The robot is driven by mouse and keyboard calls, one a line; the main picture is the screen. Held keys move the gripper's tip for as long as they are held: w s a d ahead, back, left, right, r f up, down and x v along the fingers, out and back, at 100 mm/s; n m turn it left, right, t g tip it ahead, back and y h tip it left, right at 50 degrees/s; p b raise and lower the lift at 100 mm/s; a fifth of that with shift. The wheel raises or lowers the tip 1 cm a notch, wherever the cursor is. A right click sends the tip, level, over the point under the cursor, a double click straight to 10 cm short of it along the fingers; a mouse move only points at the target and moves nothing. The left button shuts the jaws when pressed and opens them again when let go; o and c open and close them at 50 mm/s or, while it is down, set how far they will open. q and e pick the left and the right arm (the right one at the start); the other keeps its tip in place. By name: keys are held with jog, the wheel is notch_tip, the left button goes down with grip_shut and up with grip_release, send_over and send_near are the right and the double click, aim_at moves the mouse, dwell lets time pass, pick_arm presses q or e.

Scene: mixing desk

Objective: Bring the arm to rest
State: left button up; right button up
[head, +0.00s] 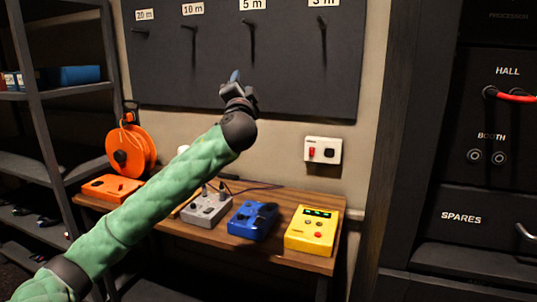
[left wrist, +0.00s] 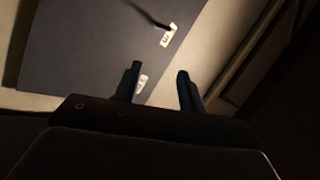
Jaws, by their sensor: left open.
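My left arm, in a green sleeve, reaches in from the lower left of the head view. My left gripper (head: 236,82) is raised above the desk, in front of the dark hook board (head: 300,75). In the left wrist view its two fingers (left wrist: 159,88) stand apart with nothing between them. The board (left wrist: 85,45) and one of its hooks show beyond the fingers. My right gripper is in neither view.
The wooden desk (head: 285,255) below bears a grey box (head: 207,208), a blue box (head: 252,220), a yellow box (head: 311,231) and an orange box (head: 112,187). An orange cable reel (head: 131,150) stands behind. Shelves (head: 40,100) are left; a dark rack (head: 460,195) is right.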

pick_arm(q)
jog(key=s+a+f+n+g+h+p, duration=0.15)
jog(key=s+f+g, duration=0.25)
jog(key=s+f, duration=0.55)
jog(key=s+a+f+n+g, duration=0.1)
jog(key=s+f+n+g, duration=0.25)
jog(key=f, duration=1.15)
jog(key=s+a+f+n+g+h+p, duration=0.1)
jog(key=s+f+g, duration=0.5)
jog(key=f, duration=0.6)
jog(key=s+a+f+n+g+p, duration=0.1)
jog(key=s+f+g, duration=0.2)
jog(key=s+f, duration=1.2)
jog(key=s+a+f+n+g+p, duration=0.1)
jog(key=s+f+g, duration=0.3)
jog(key=s+f, duration=1.2)
jog(key=s+a+n, duration=0.1)
jog(key=s, duration=0.5)
jog(key=shift+f, duration=0.3)
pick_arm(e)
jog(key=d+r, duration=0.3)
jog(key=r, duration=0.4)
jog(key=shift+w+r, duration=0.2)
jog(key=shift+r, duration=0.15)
pick_arm(q)
jog(key=shift+s+n, duration=0.1)
jog(key=shift+n, duration=0.2)
